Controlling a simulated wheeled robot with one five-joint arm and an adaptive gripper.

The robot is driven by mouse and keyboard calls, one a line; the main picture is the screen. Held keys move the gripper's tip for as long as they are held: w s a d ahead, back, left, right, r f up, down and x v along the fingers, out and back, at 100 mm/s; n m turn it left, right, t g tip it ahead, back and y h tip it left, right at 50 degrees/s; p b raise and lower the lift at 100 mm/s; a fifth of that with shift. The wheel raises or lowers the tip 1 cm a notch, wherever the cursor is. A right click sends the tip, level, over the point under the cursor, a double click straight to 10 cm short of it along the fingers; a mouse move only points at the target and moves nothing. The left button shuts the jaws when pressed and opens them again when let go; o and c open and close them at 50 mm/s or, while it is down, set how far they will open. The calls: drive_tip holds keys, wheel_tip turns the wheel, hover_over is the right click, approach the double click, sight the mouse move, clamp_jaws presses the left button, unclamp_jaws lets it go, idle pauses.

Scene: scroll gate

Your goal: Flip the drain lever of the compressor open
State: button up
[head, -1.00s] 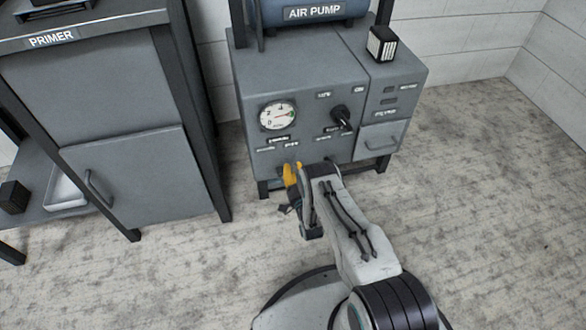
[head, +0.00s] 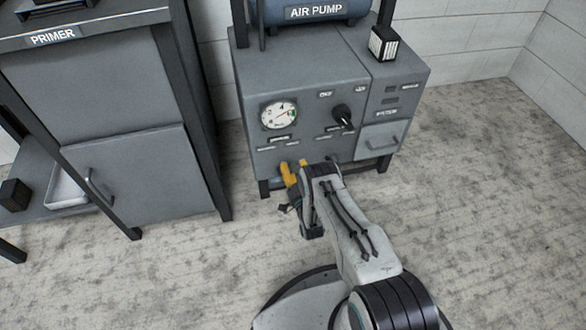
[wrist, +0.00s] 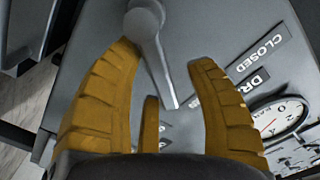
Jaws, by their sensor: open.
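The compressor (head: 300,95) is a grey cabinet under a blue tank labelled AIR PUMP. A grey lever (wrist: 155,58) with a round end and a narrowing shaft shows in the wrist view. It lies across the gap between my yellow fingers. My gripper (wrist: 166,56) is open around it, one finger on each side; I cannot tell whether either touches. Beside the lever are a CLOSED label (wrist: 258,55) and a partly hidden label starting "DR". In the head view my gripper (head: 294,169) is low at the cabinet front, and the arm hides the lever.
A round gauge (head: 278,115) and a black knob (head: 343,116) are on the panel above my gripper. A small drawer (head: 381,138) is to the right. The PRIMER cabinet (head: 135,180) stands to the left. The floor to the right is clear.

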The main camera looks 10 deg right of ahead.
drive_tip(key=shift+s, duration=0.1)
drive_tip(key=s, duration=0.7)
drive_tip(key=shift+s, duration=0.2)
drive_tip(key=shift+r, duration=0.1)
idle(0.5)
